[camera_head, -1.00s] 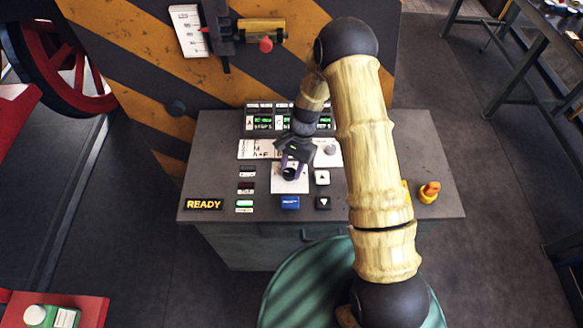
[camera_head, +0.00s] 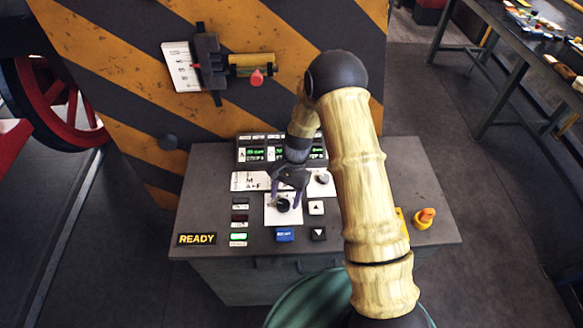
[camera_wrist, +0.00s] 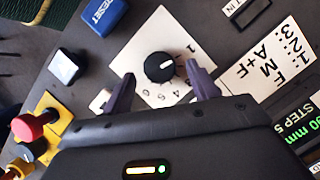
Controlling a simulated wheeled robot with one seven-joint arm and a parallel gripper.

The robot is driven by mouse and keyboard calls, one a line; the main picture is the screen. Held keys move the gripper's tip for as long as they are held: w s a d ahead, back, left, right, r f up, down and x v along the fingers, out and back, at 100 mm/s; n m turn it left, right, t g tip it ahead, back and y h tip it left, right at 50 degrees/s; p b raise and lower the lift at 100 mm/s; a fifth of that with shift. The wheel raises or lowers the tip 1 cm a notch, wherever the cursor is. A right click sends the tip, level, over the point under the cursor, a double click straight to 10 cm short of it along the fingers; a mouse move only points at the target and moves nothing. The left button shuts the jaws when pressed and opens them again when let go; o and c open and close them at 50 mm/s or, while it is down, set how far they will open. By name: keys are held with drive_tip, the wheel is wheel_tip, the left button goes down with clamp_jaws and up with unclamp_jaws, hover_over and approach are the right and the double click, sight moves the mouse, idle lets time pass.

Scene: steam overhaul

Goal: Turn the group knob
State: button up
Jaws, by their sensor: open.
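The group knob (camera_wrist: 158,67) appears to be the round black dial with a white pointer line, on a white plate marked with numbers. It also shows in the head view (camera_head: 283,205) on the console top. My gripper (camera_wrist: 160,76) is open, with one purple finger to each side of the dial in the wrist view. Gaps show between the fingers and the dial, and I cannot tell their height over the plate. In the head view my gripper (camera_head: 286,197) is just above the dial and partly covers its plate.
A grey knob (camera_head: 322,178) sits close behind the dial. A striped panel stands behind the console.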

drive_tip(key=b+v, duration=0.3)
drive_tip(key=v, duration=1.3)
drive_tip(key=shift+s+d+r, duration=0.1)
drive_tip(key=shift+s+r, duration=0.05)
drive_tip(key=shift+s, duration=0.05)
drive_tip(key=s+d+r+n+t+h, duration=0.1)
drive_tip(key=s+d+n+t, duration=0.2)
drive_tip(key=s, duration=0.6)
drive_tip(key=s+d+r+n+t+h, duration=0.1)
drive_tip(key=s+d+r+n+t, duration=0.1)
drive_tip(key=s+d, duration=0.4)
drive_tip(key=s+n+t, duration=0.1)
drive_tip(key=s+n, duration=0.1)
drive_tip(key=s, duration=0.1)
drive_tip(key=shift+s+r+h, duration=0.2)
drive_tip(key=shift+r+h, duration=0.1)
drive_tip(key=shift+r, duration=0.05)
